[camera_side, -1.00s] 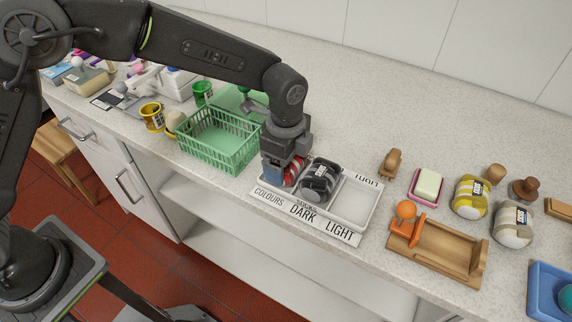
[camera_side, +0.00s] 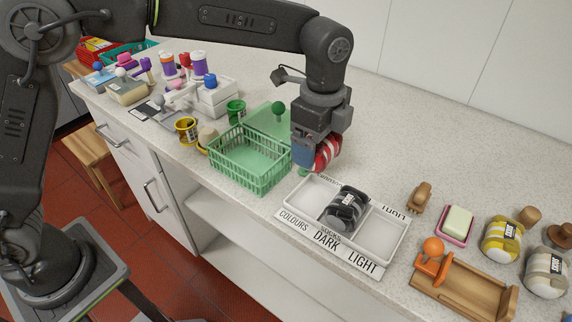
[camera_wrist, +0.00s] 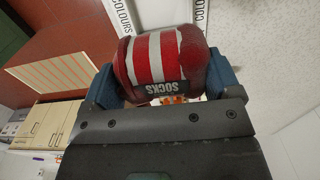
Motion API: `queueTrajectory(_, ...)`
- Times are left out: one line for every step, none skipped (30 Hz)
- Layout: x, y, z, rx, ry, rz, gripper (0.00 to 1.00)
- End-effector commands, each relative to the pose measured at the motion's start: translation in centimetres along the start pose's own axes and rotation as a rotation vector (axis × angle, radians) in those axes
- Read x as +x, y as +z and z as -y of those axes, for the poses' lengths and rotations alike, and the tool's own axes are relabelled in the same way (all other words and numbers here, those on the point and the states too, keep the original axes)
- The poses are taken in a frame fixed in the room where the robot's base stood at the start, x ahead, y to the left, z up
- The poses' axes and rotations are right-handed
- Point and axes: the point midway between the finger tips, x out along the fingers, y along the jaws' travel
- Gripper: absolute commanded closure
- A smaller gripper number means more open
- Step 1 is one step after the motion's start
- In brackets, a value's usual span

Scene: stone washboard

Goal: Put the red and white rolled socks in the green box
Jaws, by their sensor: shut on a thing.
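The red and white rolled socks (camera_side: 328,150) are held in my gripper (camera_side: 318,162), which is shut on them. They hang above the counter, just behind the sock tray and to the right of the green box. In the wrist view the socks (camera_wrist: 163,56) sit between both blue fingers, with a dark band reading SOCKS. The green box (camera_side: 243,172) is an open slatted basket, and it looks empty. Its green lid (camera_side: 268,118) with a round knob stands behind it.
The white sock tray (camera_side: 382,238) has an empty COLOURS compartment, dark rolled socks (camera_side: 346,208) in DARK, and an empty LIGHT compartment. A yellow cup (camera_side: 187,130) and a green cup (camera_side: 236,111) stand left of and behind the box. A soap dish (camera_side: 454,226) and a wooden holder (camera_side: 465,285) are at right.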

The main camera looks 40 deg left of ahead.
Motion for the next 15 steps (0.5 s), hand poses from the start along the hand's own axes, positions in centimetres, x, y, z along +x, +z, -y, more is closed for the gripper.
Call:
queueTrajectory(-1.7,0.0,0.1,0.000,-0.008,-0.004,0.40)
queueTrajectory(-2.3,0.0,0.1,0.000,-0.007,-0.004,0.40)
queueTrajectory(-3.4,0.0,0.1,0.000,-0.008,-0.004,0.40)
queueTrajectory(-4.2,0.0,0.1,0.000,-0.008,-0.004,0.40)
queueTrajectory(-4.9,0.0,0.1,0.000,-0.006,-0.003,0.40)
queueTrajectory(-6.0,0.0,0.1,0.000,-0.006,-0.003,0.40)
queueTrajectory(-6.7,0.0,0.0,0.000,-0.007,-0.003,0.40)
queueTrajectory(-7.2,0.0,0.1,0.000,-0.006,-0.003,0.40)
queueTrajectory(-8.0,0.0,0.0,0.000,-0.005,-0.003,0.40)
queueTrajectory(-8.7,0.0,0.0,0.000,-0.006,-0.003,0.40)
queueTrajectory(-9.1,0.0,0.0,0.000,-0.005,-0.002,0.40)
queueTrajectory(-9.7,0.0,0.0,0.000,-0.004,-0.002,0.40)
queueTrajectory(-10.1,0.0,0.1,0.000,-0.005,-0.002,0.40)
queueTrajectory(-10.6,0.0,0.0,0.000,-0.004,-0.002,0.40)
queueTrajectory(-11.2,0.0,0.0,0.000,-0.005,-0.003,0.40)
